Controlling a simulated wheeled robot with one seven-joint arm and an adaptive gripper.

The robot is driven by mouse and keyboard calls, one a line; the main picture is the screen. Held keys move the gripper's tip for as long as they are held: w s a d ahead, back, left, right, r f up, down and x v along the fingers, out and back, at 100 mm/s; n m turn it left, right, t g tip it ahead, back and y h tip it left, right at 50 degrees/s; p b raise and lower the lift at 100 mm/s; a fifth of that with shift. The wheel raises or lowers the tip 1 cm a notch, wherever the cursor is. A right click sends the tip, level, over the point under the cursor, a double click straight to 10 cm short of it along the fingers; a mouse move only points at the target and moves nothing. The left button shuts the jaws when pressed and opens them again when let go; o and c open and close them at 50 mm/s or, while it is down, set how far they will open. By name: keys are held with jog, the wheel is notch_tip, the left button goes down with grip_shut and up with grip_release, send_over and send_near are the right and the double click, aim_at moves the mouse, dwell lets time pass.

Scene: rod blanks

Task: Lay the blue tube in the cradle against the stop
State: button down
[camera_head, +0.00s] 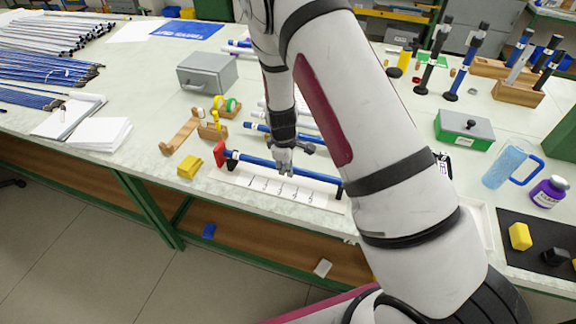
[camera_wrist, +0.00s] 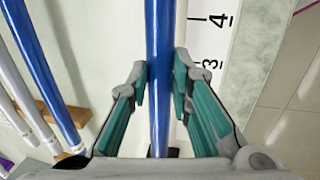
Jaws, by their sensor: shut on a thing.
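The blue tube (camera_head: 254,161) lies along the cradle, above a white numbered strip (camera_head: 272,187). Its left end is at the red stop (camera_head: 220,154); I cannot tell whether they touch. Black supports (camera_head: 341,189) show near the tube's ends. My gripper (camera_head: 284,168) points down at the middle of the tube. In the wrist view, my gripper (camera_wrist: 160,92) is shut on the blue tube (camera_wrist: 159,40), with a teal-padded finger on each side. My arm hides part of the area right of the cradle.
Another blue tube (camera_wrist: 40,65) and white tubes lie behind the cradle. A yellow block (camera_head: 189,167) and a wooden holder (camera_head: 182,131) stand left of it. A grey metal box (camera_head: 207,73) is further back. The table's front edge is close to the strip.

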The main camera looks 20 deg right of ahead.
jog(key=shift+w+a, duration=0.25)
jog(key=shift+a, duration=0.05)
dwell(0.4)
jog(key=c, duration=1.4)
grip_release()
jog(key=shift+o, duration=0.2)
